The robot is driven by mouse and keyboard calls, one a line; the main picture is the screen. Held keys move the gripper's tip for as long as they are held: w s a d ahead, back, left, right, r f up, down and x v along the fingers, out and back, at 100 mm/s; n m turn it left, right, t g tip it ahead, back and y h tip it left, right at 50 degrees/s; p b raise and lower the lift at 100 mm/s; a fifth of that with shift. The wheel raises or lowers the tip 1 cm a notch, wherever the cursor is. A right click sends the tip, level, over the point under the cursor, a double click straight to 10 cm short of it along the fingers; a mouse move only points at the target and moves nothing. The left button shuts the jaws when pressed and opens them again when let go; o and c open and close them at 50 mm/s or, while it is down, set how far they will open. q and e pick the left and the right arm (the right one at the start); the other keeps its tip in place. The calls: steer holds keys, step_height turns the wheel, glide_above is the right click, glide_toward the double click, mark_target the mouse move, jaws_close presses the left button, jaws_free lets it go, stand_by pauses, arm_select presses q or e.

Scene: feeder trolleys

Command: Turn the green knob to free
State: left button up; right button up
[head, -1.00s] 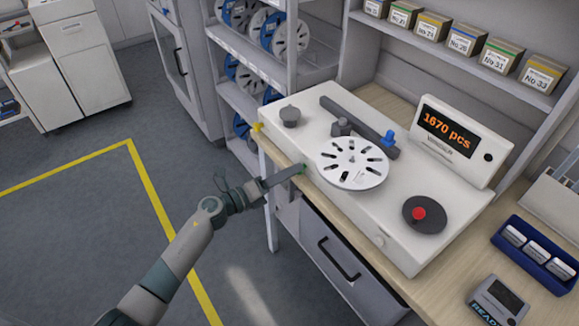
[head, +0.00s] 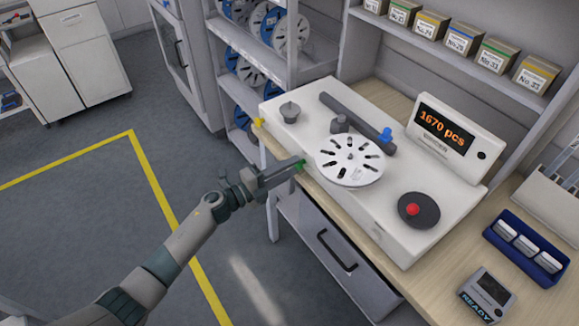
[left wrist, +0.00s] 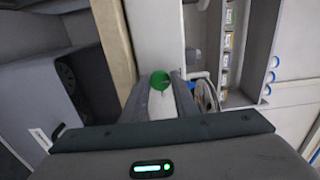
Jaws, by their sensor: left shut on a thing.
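The green knob (head: 301,164) is on the front face of the white counting machine (head: 290,143), near its left end. My left gripper (head: 297,168) reaches it from the left and is shut on it in the head view. In the left wrist view the round green knob (left wrist: 160,80) shows between the tips of my left gripper (left wrist: 161,77). The fingers cover part of the knob in the head view, and I cannot read any mark for its setting. My right gripper is in neither view.
The machine carries a white reel (head: 350,160), a red button (head: 413,209) and a display (head: 445,130) reading 1670 pcs. A blue tray (head: 528,262) and a handheld device (head: 487,295) stand at right. A drawer (head: 330,243) is below the bench.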

arm_select(q)
steer(key=o, duration=1)
steer(key=shift+a, duration=0.1)
steer(key=b+v, duration=0.4)
steer(key=v, duration=1.3)
steer(key=shift+s+a+b, duration=0.1)
steer(key=shift+b, duration=0.25)
